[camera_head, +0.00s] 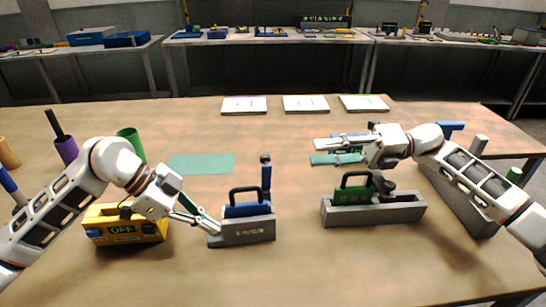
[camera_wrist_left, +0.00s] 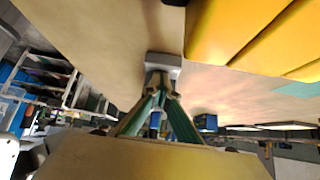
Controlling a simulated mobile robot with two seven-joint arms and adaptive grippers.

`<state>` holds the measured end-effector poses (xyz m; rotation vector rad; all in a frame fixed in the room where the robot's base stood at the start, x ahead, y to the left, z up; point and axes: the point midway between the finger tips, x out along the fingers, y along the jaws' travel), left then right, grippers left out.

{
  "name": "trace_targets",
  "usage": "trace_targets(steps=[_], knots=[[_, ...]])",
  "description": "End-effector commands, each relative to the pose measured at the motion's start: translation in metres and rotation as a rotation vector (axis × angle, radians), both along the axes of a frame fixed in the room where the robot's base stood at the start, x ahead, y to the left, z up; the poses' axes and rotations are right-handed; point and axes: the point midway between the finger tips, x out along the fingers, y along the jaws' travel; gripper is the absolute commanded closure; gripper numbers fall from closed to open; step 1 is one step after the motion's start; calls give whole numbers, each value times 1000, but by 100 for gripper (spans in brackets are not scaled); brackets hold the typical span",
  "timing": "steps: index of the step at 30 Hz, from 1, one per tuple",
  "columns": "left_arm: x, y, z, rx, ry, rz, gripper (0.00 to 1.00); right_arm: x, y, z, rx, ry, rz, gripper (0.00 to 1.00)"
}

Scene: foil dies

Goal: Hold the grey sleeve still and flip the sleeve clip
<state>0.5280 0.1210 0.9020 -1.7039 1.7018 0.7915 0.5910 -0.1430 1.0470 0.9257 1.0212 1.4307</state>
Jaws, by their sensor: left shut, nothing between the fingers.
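A grey sleeve (camera_head: 245,232) sits on the table left of centre, with a blue block (camera_head: 246,210) and a black handle in its top. In the left wrist view, the green fingers (camera_wrist_left: 160,88) converge in front of a small grey end face (camera_wrist_left: 163,62). My right gripper (camera_head: 330,151) looks open and empty, behind a second grey holder (camera_head: 372,215) with a green block.
A yellow box (camera_head: 125,228) reading OFF stands left of the sleeve, under my left arm. A green mat (camera_head: 202,164) lies behind. White plates (camera_head: 306,104) line the back. A long grey block (camera_head: 459,197) lies at right. The front table area is clear.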

Motion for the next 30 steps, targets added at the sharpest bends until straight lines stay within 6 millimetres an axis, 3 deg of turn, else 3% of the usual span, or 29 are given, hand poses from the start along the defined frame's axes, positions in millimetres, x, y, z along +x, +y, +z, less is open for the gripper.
trace_targets(steps=[1,18,30], knots=[[-2,1,-7,8,12,0,100,-1,6,-1,3,1,4,68],[-2,1,-7,8,12,0,100,-11,101,-1,2,0,5,68],[-2,1,-7,8,11,1,100,-12,115,-1,-1,-1,3,68]])
